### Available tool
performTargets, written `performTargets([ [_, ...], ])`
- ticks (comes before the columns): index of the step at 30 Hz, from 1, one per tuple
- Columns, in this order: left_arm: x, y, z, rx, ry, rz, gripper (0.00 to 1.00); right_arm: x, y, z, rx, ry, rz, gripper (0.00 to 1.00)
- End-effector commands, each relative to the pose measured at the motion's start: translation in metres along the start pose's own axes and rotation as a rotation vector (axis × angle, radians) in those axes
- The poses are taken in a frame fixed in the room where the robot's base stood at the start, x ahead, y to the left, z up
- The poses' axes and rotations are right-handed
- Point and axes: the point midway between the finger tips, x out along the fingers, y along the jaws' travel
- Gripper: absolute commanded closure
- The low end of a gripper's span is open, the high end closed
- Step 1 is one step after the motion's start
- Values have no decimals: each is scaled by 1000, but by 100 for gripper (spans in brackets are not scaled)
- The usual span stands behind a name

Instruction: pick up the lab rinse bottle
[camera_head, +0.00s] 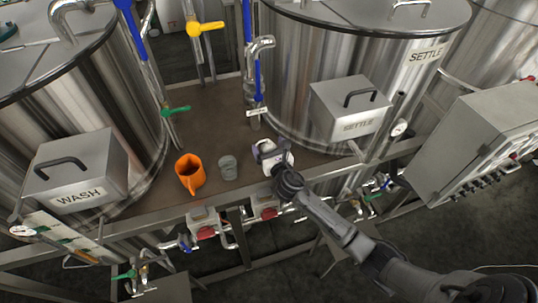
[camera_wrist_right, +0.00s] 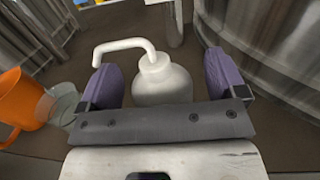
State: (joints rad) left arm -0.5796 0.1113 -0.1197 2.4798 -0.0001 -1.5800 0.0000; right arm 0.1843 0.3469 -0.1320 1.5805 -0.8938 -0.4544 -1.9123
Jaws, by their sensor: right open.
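The lab rinse bottle (camera_wrist_right: 162,84) is white with a bent spout that points left in the right wrist view. It stands upright on the brown platform between the tanks. My right gripper (camera_wrist_right: 160,82) is open, with a purple finger on each side of the bottle and gaps still visible. In the head view my right gripper (camera_head: 269,150) covers most of the bottle, so only small white parts could show there. The lower part of the bottle is hidden behind the gripper body in the wrist view. My left gripper is not in view.
An orange jug (camera_head: 190,173) and a grey translucent cup (camera_head: 228,167) stand left of the bottle. The WASH tank (camera_head: 130,95) and SETTLE tank (camera_head: 290,80) flank the platform (camera_head: 205,110). Pipes and valves run along the front edge. The platform behind the cup is clear.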

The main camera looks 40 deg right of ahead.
Motion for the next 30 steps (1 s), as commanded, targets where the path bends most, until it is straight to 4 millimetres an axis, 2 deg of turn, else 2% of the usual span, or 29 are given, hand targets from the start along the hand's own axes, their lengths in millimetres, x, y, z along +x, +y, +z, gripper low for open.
performTargets([
  [4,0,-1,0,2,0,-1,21,0,0,0,0,0,0,12],
  [23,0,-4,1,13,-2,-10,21,0,0,0,0,0,0,71],
  [30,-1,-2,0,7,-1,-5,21,0,0,3,0,-3,1,72],
])
